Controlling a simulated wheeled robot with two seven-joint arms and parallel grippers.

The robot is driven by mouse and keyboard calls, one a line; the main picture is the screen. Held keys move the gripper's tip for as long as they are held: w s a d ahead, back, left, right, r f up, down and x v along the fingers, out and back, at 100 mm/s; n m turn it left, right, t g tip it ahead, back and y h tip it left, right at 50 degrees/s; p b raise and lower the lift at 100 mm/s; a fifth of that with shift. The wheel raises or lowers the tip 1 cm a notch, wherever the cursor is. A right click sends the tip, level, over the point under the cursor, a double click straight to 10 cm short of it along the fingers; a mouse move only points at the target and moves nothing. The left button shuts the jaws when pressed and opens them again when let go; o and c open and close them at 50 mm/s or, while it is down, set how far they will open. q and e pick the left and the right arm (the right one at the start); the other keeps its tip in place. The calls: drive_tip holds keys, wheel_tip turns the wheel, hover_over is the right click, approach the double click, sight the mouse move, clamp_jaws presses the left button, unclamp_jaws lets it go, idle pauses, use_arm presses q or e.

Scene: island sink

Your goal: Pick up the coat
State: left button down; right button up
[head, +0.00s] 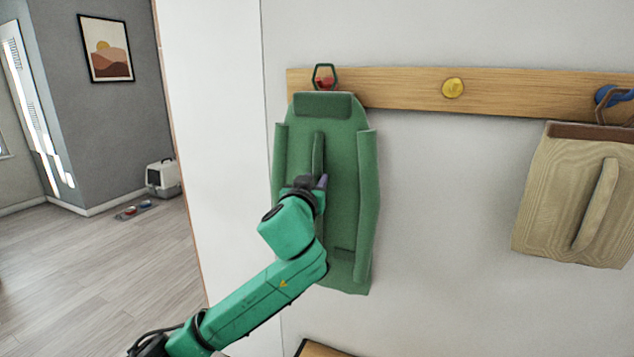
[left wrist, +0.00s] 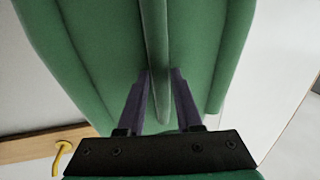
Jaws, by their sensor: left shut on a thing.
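The green coat (head: 343,215) hangs by a loop from a red peg (head: 325,80) on the wooden wall rack in the head view. It hangs upright and fairly flat near the wall. My left gripper (head: 318,183) is at the coat's front, around its raised middle strip. In the left wrist view the green coat (left wrist: 204,50) fills most of the picture. There the two dark fingers of my left gripper (left wrist: 160,90) stand on either side of the strip (left wrist: 157,45) and are shut on it. My right gripper is in neither view.
The wooden rack (head: 400,87) also carries an empty yellow peg (head: 453,88) and a blue peg (head: 612,95) with a beige coat (head: 572,195) at the right. A wooden edge (head: 318,349) shows at the bottom. Open floor (head: 95,265) lies at the left.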

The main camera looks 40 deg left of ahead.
use_arm(q)
drive_tip(key=b+v, duration=1.1)
drive_tip(key=v, duration=0.3)
drive_tip(key=shift+s+d+b, duration=0.25)
drive_tip(key=shift+s+b, duration=0.1)
drive_tip(key=shift+b, duration=0.05)
idle(0.4)
